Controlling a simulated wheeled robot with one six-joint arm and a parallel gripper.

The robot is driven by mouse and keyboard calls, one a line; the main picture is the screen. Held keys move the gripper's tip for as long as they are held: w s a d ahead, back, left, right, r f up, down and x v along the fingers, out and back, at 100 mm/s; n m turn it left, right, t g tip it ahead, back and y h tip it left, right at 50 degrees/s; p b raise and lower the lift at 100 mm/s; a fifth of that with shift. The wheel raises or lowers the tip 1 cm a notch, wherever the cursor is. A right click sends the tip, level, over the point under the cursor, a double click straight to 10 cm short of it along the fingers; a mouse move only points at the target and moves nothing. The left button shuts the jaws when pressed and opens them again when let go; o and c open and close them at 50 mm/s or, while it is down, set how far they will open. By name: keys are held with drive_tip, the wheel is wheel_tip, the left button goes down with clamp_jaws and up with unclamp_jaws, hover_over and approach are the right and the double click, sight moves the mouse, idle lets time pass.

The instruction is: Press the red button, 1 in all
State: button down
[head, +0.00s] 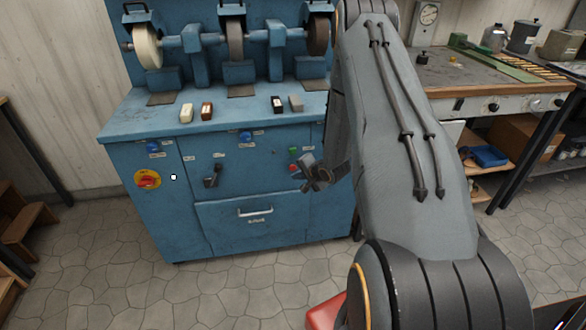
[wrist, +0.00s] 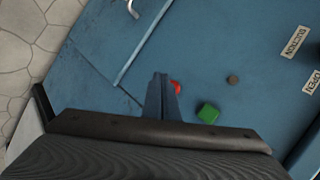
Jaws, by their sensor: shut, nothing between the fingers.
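The red button (head: 293,168) sits on the front panel of the blue machine (head: 150,215), below a green button (head: 293,151). In the wrist view the red button (wrist: 177,87) shows just right of my fingertips, partly hidden by a finger. The green button (wrist: 208,113) lies lower right of it in that view. My gripper (wrist: 160,78) is shut and empty, pointing at the panel close beside the red button. In the head view my gripper (head: 308,176) is just right of the button. I cannot tell whether the fingers touch the button or the panel.
A red-and-yellow rotary switch (head: 148,180) and a black lever (head: 212,176) are on the panel. A drawer (head: 256,226) with a handle is below. Grinding wheels (head: 147,47) and small blocks (head: 186,113) are on top. A workbench (head: 480,85) stands at the right.

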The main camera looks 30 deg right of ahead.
drive_tip(key=shift+s+a+p, duration=0.25)
drive_tip(key=shift+s+p, duration=0.15)
drive_tip(key=shift+s, duration=0.5)
drive_tip(key=shift+s+a+p, duration=0.25)
drive_tip(key=shift+s+p, duration=0.1)
drive_tip(key=shift+s, duration=0.5)
drive_tip(key=s+a+r+n+g+h, duration=0.15)
drive_tip(key=s+a+r+n, duration=0.3)
drive_tip(key=r, duration=0.45)
drive_tip(key=s+a+r+n+g+h, duration=0.1)
drive_tip(key=s+a+r+n+g, duration=0.3)
drive_tip(key=r, duration=0.4)
drive_tip(key=s+a+r+n+g, duration=0.1)
drive_tip(key=s+a+r+n, duration=0.1)
drive_tip(key=s, duration=0.5)
drive_tip(key=s+a+r+n+g+y, duration=0.1)
drive_tip(key=s+a+r, duration=0.4)
drive_tip(key=s+a, duration=0.1)
drive_tip(key=s+a+r+n+g, duration=0.2)
drive_tip(key=s+a+r, duration=0.1)
drive_tip(key=s, duration=0.6)
drive_tip(key=shift+a+r+n, duration=0.35)
drive_tip(key=shift+a+r, duration=0.05)
drive_tip(key=shift+s, duration=0.1)
